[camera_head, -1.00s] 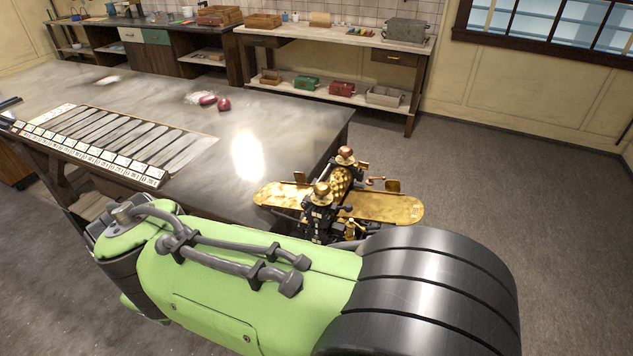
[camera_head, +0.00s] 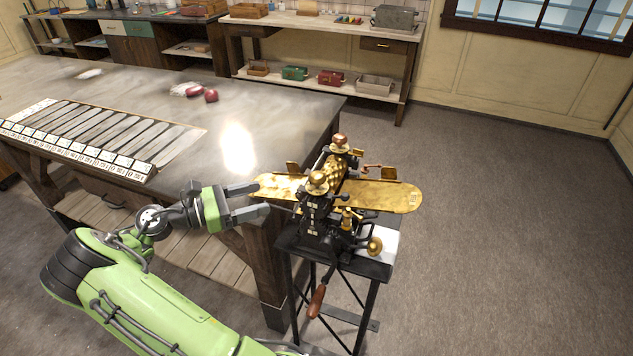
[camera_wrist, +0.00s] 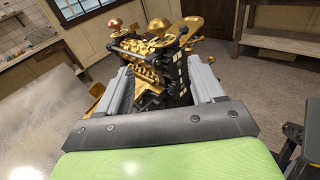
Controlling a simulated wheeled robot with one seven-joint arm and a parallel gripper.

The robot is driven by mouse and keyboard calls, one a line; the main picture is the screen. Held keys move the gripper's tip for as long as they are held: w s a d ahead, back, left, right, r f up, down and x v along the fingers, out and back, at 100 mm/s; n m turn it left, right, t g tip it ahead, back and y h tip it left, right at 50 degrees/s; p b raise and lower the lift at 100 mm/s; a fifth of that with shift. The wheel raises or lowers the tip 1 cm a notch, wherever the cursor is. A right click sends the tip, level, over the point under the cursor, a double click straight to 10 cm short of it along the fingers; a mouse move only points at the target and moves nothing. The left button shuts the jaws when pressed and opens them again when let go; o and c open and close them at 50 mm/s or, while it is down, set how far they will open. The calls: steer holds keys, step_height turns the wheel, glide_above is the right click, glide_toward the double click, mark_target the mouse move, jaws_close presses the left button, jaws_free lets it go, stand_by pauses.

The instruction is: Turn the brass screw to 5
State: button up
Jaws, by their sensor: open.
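A black and brass roller machine (camera_head: 325,205) stands at the right end of the long table. Two brass screw knobs top it, a near one (camera_head: 318,181) and a far one (camera_head: 340,143). Both knobs also show in the wrist view, at the left (camera_wrist: 113,24) and right (camera_wrist: 159,27). I cannot tell which is the brass screw, and no dial number is readable. My gripper (camera_head: 261,199) is open and empty, left of the machine and a little below the near knob. In the wrist view its fingers (camera_wrist: 162,84) frame the machine's front, apart from the knobs.
Brass trays stick out of the machine left and right (camera_head: 388,196). A wooden-handled crank (camera_head: 317,300) hangs below it on a black stand (camera_head: 365,330). The long table (camera_head: 250,115) holds a slotted rack (camera_head: 105,138) and red objects (camera_head: 211,95). The floor to the right is clear.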

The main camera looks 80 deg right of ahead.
mark_target(317, 180)
steer(key=shift+n+g+h, duration=0.3)
steer(key=x, duration=1.6)
steer(key=shift+s+b, duration=0.1)
steer(key=shift+b, duration=0.2)
steer(key=shift+a, duration=0.1)
